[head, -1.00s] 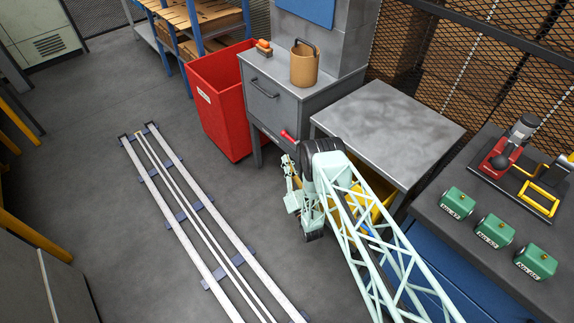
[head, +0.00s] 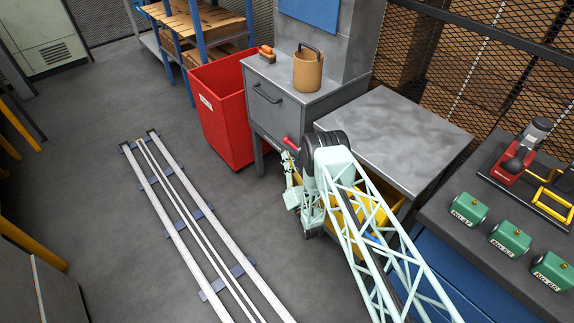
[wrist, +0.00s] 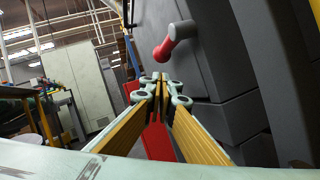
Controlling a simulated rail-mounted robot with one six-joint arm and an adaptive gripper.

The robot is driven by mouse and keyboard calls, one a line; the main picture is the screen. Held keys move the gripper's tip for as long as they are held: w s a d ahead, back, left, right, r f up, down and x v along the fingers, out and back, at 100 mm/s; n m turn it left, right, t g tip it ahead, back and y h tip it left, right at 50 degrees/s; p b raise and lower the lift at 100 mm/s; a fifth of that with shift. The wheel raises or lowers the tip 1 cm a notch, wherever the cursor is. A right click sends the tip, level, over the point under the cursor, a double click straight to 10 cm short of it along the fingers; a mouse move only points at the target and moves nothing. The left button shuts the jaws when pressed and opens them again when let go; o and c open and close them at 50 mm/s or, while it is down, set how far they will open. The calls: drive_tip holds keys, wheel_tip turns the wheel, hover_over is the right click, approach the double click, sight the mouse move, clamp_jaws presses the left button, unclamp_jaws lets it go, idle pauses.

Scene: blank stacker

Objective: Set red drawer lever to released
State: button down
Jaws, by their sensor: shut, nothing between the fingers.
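The red drawer lever (head: 291,143) sticks out from the front of the grey drawer cabinet (head: 297,111), low on its right side. In the wrist view the lever (wrist: 168,45) is a red handle with a rounded end on a grey pivot, slanting down to the left. My gripper (wrist: 158,79) is shut and empty, its fingertips together just below the lever's rounded end in that picture. A gap shows between them, and I see no contact. In the head view my gripper (head: 288,158) is small and partly hidden by my arm, close below the lever.
A red bin (head: 222,119) stands left of the cabinet. A grey table (head: 398,133) stands to its right, with a yellow bin (head: 372,208) beneath. A tan container (head: 307,72) and a brush (head: 267,53) sit on top.

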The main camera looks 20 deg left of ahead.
sight(292, 145)
drive_tip(key=shift+w+r+b, duration=0.3)
drive_tip(key=shift+w+r, duration=0.5)
drive_tip(key=shift+r, duration=0.35)
drive_tip(key=shift+a+r+m+t+p, duration=0.15)
drive_tip(key=shift+r+m+t+p, duration=0.25)
drive_tip(key=shift+p, duration=1.45)
